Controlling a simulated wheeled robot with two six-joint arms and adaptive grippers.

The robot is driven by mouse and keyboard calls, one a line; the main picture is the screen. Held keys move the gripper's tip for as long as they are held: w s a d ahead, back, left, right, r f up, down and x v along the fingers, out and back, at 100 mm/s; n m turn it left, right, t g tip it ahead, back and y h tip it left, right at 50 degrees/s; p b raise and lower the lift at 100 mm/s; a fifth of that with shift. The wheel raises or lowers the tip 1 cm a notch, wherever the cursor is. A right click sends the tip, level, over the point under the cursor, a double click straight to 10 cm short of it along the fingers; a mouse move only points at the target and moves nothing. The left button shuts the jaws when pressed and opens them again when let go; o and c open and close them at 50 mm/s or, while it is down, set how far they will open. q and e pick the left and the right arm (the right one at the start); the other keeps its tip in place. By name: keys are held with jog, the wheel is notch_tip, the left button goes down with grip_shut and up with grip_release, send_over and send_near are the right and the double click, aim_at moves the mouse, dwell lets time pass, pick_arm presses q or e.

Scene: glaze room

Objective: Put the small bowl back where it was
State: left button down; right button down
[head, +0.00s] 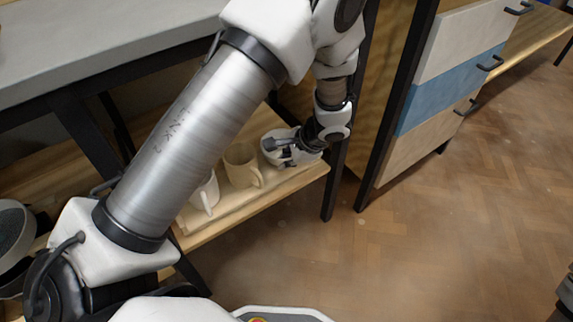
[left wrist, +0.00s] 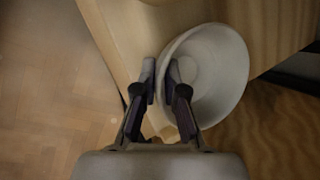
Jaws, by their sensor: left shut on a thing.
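The small bowl (left wrist: 216,62) is off-white and round. In the head view the bowl (head: 270,155) is at the right end of a low wooden shelf (head: 250,210), partly hidden by my gripper. My left gripper (left wrist: 161,74) is shut on the bowl's wall, one finger inside and one outside. In the head view the left gripper (head: 284,146) reaches over the bowl from the right. The bowl looks nearly upright; I cannot tell whether its base touches the shelf.
A beige mug (head: 242,166) stands just left of the bowl, and a white mug (head: 205,193) is further left, partly behind my arm. A grey tabletop (head: 80,40) lies above the shelf. A drawer cabinet (head: 450,85) stands at right. The floor in front is clear.

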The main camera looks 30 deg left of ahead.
pick_arm(q)
jog(key=c, duration=1.2)
grip_release()
jog(key=shift+c, duration=0.2)
jog(key=shift+r, duration=0.3)
jog(key=p+v, duration=0.7)
jog(key=v, duration=0.4)
jog(key=shift+d+r+p, duration=0.25)
jog(key=shift+p, duration=0.05)
